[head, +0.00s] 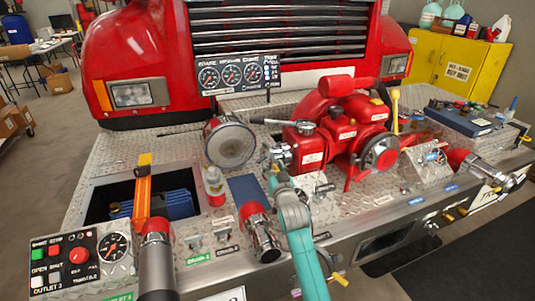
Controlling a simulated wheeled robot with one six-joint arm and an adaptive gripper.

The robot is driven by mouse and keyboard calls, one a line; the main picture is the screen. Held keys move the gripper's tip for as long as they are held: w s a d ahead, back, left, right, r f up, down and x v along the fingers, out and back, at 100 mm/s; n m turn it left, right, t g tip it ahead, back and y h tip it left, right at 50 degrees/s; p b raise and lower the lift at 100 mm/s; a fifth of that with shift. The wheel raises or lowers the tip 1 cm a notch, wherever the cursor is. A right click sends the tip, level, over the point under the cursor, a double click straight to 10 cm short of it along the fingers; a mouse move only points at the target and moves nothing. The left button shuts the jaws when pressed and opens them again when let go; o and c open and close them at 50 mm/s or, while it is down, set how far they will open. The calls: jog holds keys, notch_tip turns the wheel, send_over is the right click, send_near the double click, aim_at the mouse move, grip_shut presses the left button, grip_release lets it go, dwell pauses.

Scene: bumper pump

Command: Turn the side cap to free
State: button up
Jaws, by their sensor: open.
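A red pump (335,128) stands on the diamond-plate bumper deck. A small chrome fitting (283,155) on its left side is partly covered by my gripper; it looks like the side cap, but its turned position cannot be read. My gripper (274,163) is open at the end of my teal and grey arm, right by this fitting. Whether the fingers touch it or are around it cannot be told at this size. Another capped fitting with chrome lugs (486,170) sticks out at the bumper's right end.
A round chrome intake (229,143) and a red-and-white bottle (214,186) stand left of my gripper. Two red-and-chrome outlets (259,232) (156,262) stand nearer the front. A gauge panel (240,76) rises behind. A control box (80,262) sits front left.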

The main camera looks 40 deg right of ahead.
aim_at(269, 156)
jog(key=x, duration=0.8)
jog(key=shift+w, duration=0.2)
grip_shut()
